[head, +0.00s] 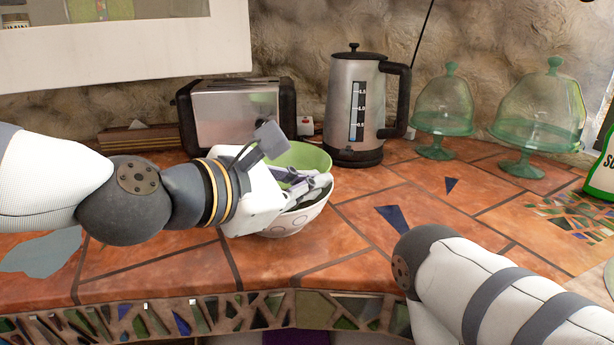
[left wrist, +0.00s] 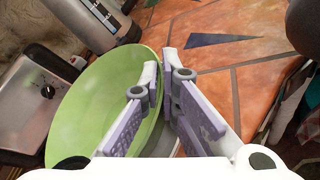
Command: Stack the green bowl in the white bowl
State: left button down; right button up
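The green bowl (head: 308,156) is at the middle of the head view, in or just above the white bowl (head: 292,222), slightly tilted; my gripper hides much of the contact between them. The white bowl has ring marks on its outside and stands on the counter. My left gripper (head: 318,183) reaches over both bowls from the left. In the left wrist view, its fingers (left wrist: 159,72) close on the rim of the green bowl (left wrist: 90,100), one finger inside and one outside. My right gripper is out of view; only part of my right arm shows at lower right.
A toaster (head: 238,112) and a kettle (head: 355,105) stand behind the bowls. Two green glass domed stands (head: 443,105) (head: 540,110) are at the back right. The tiled counter right of the bowls is clear.

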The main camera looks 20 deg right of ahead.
pick_arm(q)
jog(key=c, duration=1.8)
grip_release()
jog(key=shift+f, duration=0.1)
jog(key=shift+r, duration=0.3)
jog(key=p+v, duration=0.1)
jog(key=v, duration=1.1)
jog(key=shift+r+p, duration=0.4)
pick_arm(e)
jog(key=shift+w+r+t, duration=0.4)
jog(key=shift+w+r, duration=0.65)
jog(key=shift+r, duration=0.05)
pick_arm(q)
jog(key=shift+a+f, duration=0.1)
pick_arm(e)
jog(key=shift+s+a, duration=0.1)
